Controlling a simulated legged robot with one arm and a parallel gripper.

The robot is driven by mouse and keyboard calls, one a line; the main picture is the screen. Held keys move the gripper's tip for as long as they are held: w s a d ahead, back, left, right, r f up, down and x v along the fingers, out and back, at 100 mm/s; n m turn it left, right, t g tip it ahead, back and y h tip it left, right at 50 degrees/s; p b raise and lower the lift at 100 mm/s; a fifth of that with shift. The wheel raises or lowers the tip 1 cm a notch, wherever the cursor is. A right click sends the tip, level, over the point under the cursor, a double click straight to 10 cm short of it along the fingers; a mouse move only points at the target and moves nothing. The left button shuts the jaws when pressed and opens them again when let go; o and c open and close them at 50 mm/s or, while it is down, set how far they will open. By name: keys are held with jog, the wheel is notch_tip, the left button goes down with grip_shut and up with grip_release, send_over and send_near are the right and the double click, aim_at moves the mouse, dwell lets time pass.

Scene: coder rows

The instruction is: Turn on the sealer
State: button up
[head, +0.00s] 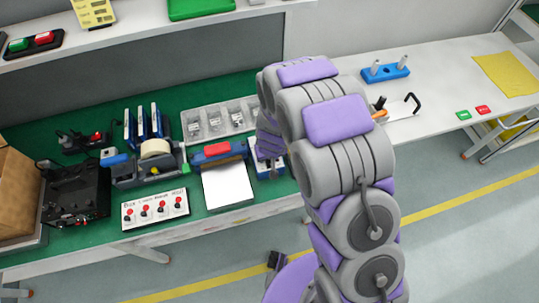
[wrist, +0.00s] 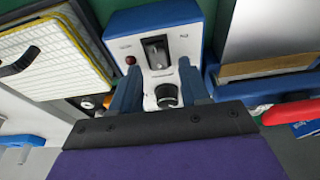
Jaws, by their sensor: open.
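A blue-and-white box, which looks like the sealer (wrist: 135,40), is in the upper middle of the wrist view. Its white face has a grey-and-black rocker switch (wrist: 155,52), a small dark red lamp (wrist: 130,60) and a round black knob (wrist: 166,96). I cannot tell which way the switch is set. My gripper (wrist: 162,72) is open and empty, its fingers on either side of the knob and close to the face. Contact cannot be made out. In the head view, the box (head: 266,173) is mostly hidden by my gripper (head: 268,152).
A red-and-blue device (head: 217,150) with a white sheet (head: 227,186) stands left of the box. Grey bins (head: 218,119) stand behind. A switch panel (head: 155,209) lies further left. A black-handled tray (head: 402,108) is right of my arm. The right bench has free room.

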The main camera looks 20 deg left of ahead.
jog(key=shift+s+a+r, duration=0.1)
jog(key=shift+r, duration=0.45)
jog(key=p+v, duration=0.2)
jog(key=v, duration=1.4)
jog(key=shift+d+p, duration=0.3)
jog(key=shift+p, duration=0.1)
jog(key=shift+r, duration=0.15)
